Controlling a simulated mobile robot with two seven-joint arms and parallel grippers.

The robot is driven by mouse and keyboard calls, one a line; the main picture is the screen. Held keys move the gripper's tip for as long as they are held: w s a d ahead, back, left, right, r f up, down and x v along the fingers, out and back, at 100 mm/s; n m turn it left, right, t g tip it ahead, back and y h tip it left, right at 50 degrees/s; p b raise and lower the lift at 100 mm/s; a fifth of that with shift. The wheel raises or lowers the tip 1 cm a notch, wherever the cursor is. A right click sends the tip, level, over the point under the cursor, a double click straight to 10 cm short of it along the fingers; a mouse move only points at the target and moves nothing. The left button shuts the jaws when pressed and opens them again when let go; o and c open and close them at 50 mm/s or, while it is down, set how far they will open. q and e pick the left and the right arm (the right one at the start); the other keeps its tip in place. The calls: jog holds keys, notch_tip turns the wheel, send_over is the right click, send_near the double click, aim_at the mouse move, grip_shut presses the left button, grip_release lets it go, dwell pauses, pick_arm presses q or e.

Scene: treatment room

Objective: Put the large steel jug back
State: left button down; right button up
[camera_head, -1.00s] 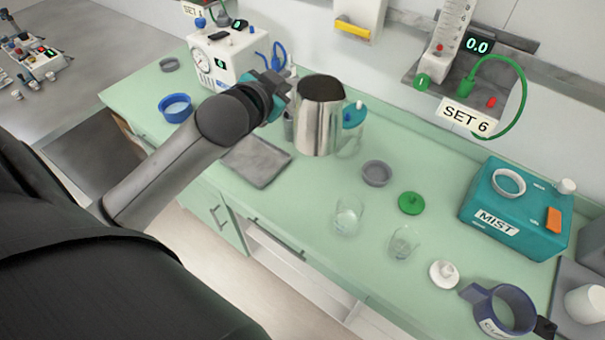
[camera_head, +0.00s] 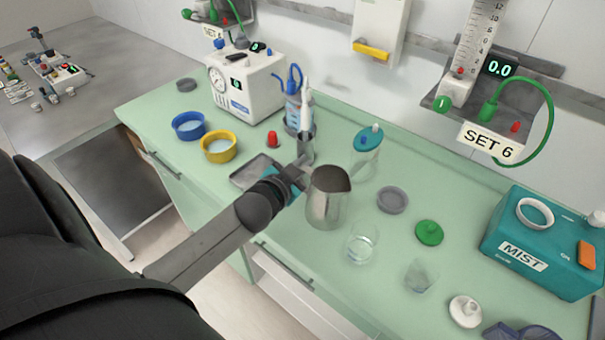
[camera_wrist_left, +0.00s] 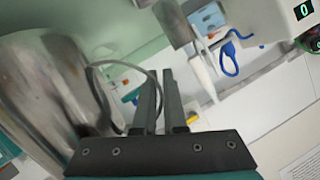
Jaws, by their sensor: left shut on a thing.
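The large steel jug (camera_head: 325,208) is upright, with a dark open mouth, over the middle of the green counter. It also shows large at the left of the left wrist view (camera_wrist_left: 42,95). My left gripper (camera_head: 299,173) is on the jug's left side and shut on its thin handle, which loops to the fingers in the left wrist view (camera_wrist_left: 162,103). I cannot tell whether the jug's base touches the counter. My right gripper is not in view.
A clear jug with a teal lid (camera_head: 368,140) stands behind the steel jug. A glass beaker (camera_head: 361,243) is close in front, and a grey ring (camera_head: 392,200) to the right. A metal tray (camera_head: 247,176) lies partly behind my arm. A teal MIST box (camera_head: 530,245) stands right.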

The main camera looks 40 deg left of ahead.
pick_arm(q)
notch_tip(320, 180, down, 2)
jog(key=shift+f, duration=0.25)
jog(key=c, duration=1)
grip_release()
jog(key=shift+f, duration=0.1)
jog(key=p+v, duration=0.1)
jog(key=v, duration=1.1)
